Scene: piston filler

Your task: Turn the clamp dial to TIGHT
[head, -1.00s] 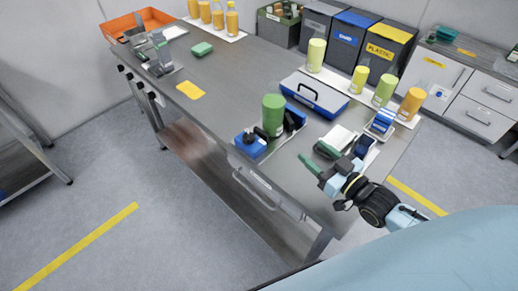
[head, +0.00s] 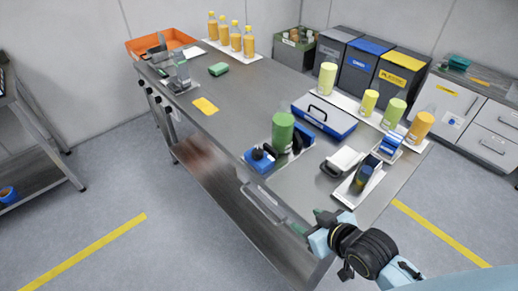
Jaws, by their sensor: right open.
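A blue fixture (head: 259,164) with a dark round knob on top stands near the front edge of the steel table; the knob may be the clamp dial, but no TIGHT mark is readable. A green cylinder (head: 283,132) stands upright beside it, with dark parts around its lower right side. My right gripper (head: 309,221) is at the table's front right edge, right of and nearer than the fixture. Its green fingertips are spread apart, with nothing seen between them, and it touches neither the fixture nor the cylinder. My left gripper is out of view.
A blue-and-grey case (head: 325,117) lies behind the cylinder. A dark device on a white stand (head: 358,183) and a white-and-black item (head: 343,161) stand to the right. Yellow-green and orange cylinders line the back. The table's left middle is mostly clear, with a yellow card (head: 205,105).

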